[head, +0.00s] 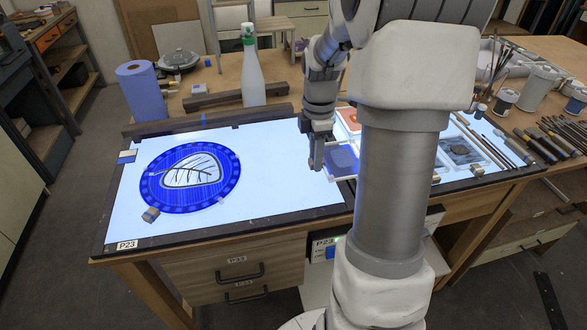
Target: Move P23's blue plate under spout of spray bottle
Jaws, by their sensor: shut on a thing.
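A small square plate (342,160) with a white rim and dull blue inside is at the right side of the bright light panel. My arm hides part of its right side. My gripper (316,166) points down at the plate's left edge and is shut on that rim. Whether the plate is lifted or resting on the panel I cannot tell. The white spray bottle (252,78) with a green head (248,38) stands upright behind the panel, to the left of and farther back than my gripper. Which way its spout points is hard to see.
A round blue glass piece with a leaf pattern (222,158) lies on the left of the light panel (270,205). Dark wood bars (238,94) lie between panel and bottle. A blue paper roll (142,92) stands left. An orange plate (350,117) is behind the blue one.

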